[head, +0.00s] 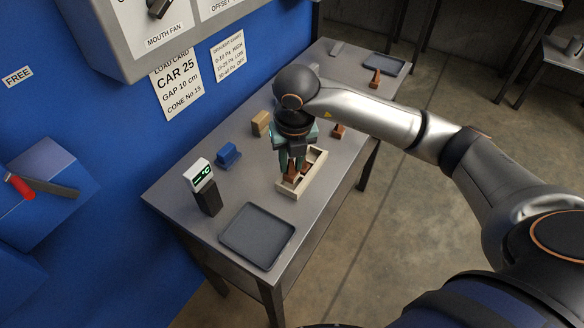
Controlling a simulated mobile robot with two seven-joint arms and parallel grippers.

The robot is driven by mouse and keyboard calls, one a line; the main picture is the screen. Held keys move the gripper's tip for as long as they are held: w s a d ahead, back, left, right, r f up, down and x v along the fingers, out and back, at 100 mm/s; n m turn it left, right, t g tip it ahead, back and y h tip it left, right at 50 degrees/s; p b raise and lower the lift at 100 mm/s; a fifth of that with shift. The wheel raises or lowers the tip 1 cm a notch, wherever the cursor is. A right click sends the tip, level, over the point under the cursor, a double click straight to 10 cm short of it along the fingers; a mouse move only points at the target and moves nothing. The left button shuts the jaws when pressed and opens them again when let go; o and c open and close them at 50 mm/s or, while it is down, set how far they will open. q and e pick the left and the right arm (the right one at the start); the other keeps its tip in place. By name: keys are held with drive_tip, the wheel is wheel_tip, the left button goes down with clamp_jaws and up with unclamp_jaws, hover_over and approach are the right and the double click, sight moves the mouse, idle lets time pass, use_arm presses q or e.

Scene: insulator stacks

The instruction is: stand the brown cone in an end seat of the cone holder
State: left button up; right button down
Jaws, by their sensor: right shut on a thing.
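The cone holder (291,192) is a long cream-coloured tray on the grey table, near its front edge. My right gripper (291,166) points down over the holder, shut on a brown cone (290,178). The cone is low in or just above the near part of the holder; I cannot tell whether it touches the bottom. Brown also shows inside the holder (306,168) just right of the fingers. The fingers hide part of the holder and of the held cone. My left gripper is not in view.
One brown cone (338,131) stands beyond the holder, another (375,79) near the far grey tray (384,64). A tan block (260,123), a blue block (228,156) and a small display on a dark post (207,198) stand left. An empty grey tray (258,236) lies nearer.

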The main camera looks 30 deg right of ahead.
sight(292, 171)
drive_tip(key=shift+d+f, duration=0.1)
drive_tip(key=shift+f, duration=1.25)
drive_tip(key=shift+f, duration=0.2)
drive_tip(key=c, duration=0.7)
unclamp_jaws()
drive_tip(key=shift+r, duration=0.2)
drive_tip(key=r, duration=0.4)
drive_tip(key=s+r, duration=0.1)
drive_tip(key=r, duration=0.7)
drive_tip(key=shift+s+a, duration=0.25)
drive_tip(key=shift+s, duration=0.15)
